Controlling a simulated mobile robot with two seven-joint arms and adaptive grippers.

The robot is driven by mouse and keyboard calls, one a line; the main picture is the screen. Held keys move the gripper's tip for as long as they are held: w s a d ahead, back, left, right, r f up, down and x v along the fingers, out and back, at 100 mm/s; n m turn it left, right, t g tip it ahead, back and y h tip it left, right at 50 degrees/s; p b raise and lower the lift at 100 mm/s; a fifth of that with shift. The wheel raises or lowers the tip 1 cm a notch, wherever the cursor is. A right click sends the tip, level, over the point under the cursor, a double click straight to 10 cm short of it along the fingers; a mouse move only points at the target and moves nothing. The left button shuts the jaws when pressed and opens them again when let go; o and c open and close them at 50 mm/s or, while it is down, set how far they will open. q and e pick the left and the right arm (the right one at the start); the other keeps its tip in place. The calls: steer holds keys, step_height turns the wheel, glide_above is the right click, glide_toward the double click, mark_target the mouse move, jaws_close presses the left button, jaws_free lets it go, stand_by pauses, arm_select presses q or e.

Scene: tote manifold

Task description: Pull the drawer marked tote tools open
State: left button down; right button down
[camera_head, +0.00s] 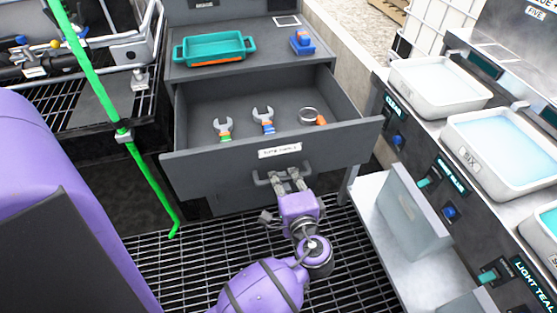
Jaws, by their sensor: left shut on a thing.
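The grey drawer (220,173) stands pulled out from its cabinet, with a white label (280,149) on its front that is too small to read surely. Inside lie two wrenches, one with a green grip (224,129) and one with a blue and orange grip (264,121), and a ring-shaped tool with an orange part (311,116). The drawer's handle (262,179) is a dark bar low on the front. My left gripper (288,179) is shut on the handle, its fingers hiding the handle's middle. My right gripper is not in view.
A teal tray (214,48) and a blue object (302,43) sit on the cabinet top. A green pole (100,90) stands left of the drawer. Grated floor (170,265) lies before the drawer.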

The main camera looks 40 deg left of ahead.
arm_select(q)
steer(key=shift+v, duration=1.7)
steer(key=shift+f, duration=0.15)
steer(key=c, duration=1.8)
jaws_free()
steer(key=shift+d, duration=0.15)
steer(key=shift+f, duration=0.1)
steer(key=v, duration=1.2)
